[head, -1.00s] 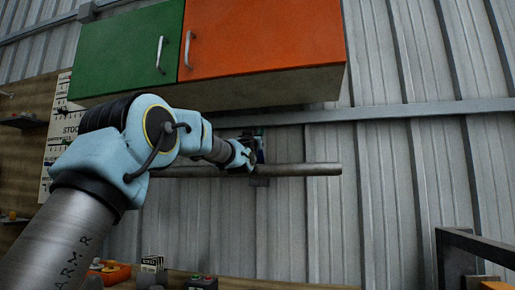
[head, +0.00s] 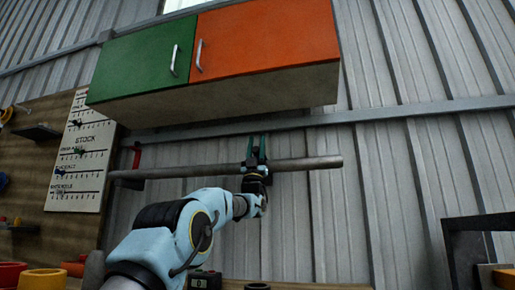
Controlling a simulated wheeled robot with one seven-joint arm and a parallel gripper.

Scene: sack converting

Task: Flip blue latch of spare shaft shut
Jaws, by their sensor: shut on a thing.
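The spare shaft (head: 305,163) is a long grey metal bar lying level across the wall below the cabinets. My gripper (head: 256,142) reaches up from below at the right part of the shaft, its two teal fingers rising in front of and above the bar. It is shut on a narrow thing between the fingers, at the place of the blue latch. The latch itself is mostly hidden by the fingers, so its angle cannot be told. A red latch (head: 137,154) stands up at the shaft's left holder, clear of my gripper.
A green cabinet (head: 140,66) and an orange cabinet (head: 265,45) hang close above the gripper. A white stock board (head: 84,150) is at left. Several coloured items lie on the bench below. A dark frame (head: 465,245) stands at lower right; the wall right of the shaft is clear.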

